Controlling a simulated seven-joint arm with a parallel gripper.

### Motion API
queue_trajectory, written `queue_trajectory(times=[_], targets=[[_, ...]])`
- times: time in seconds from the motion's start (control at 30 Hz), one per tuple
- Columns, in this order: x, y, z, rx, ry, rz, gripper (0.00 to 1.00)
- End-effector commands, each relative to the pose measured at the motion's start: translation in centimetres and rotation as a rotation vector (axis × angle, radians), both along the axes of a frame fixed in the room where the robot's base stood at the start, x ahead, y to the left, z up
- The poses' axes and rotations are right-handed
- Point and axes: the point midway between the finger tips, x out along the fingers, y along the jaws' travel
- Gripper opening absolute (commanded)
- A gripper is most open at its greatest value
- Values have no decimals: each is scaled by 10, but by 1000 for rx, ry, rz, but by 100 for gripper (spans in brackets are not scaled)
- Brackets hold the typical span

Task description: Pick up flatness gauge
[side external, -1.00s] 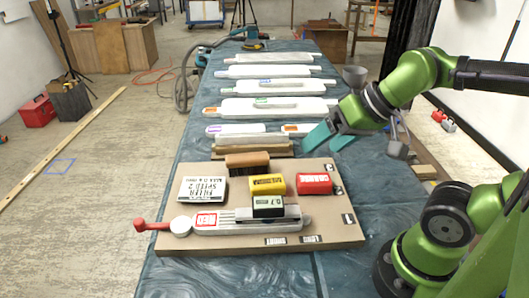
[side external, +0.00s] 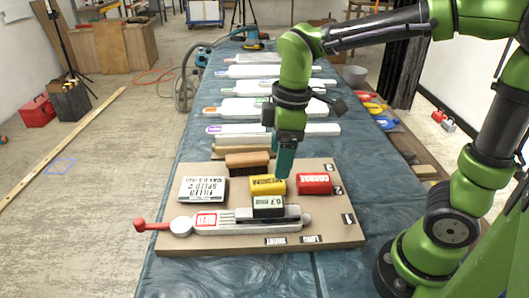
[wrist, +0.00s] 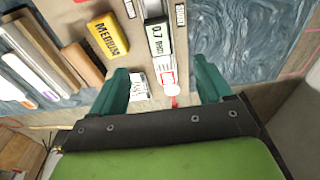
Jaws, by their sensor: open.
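A long pale gauge bar (side external: 235,228) with a red handle at its left end lies on a tan board (side external: 335,232). A boxy display reading 0.7 (side external: 268,203) sits on its right part. The display also shows in the wrist view (wrist: 158,40), with a red-and-white label further along the bar. My gripper (side external: 285,162) points down above the board, near the display and the yellow block. In the wrist view its teal fingers (wrist: 160,82) are spread to either side of the bar, empty. Contact with the gauge cannot be told.
A yellow MEDIUM block (side external: 267,184), a red COARSE block (side external: 314,183), a brown block (side external: 247,162) and a white filler box (side external: 202,190) stand close behind the gauge. Several long pale bars lie farther back. The blue covering in front of the board is clear.

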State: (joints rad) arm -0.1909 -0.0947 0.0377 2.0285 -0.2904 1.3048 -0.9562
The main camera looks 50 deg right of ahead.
Motion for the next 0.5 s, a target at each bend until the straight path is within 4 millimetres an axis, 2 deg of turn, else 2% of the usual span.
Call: queue_trajectory(times=[0.3,0.5], targets=[[5,6,-70,-1,7,-3,79],[8,8,-98,0,3,-3,79]])
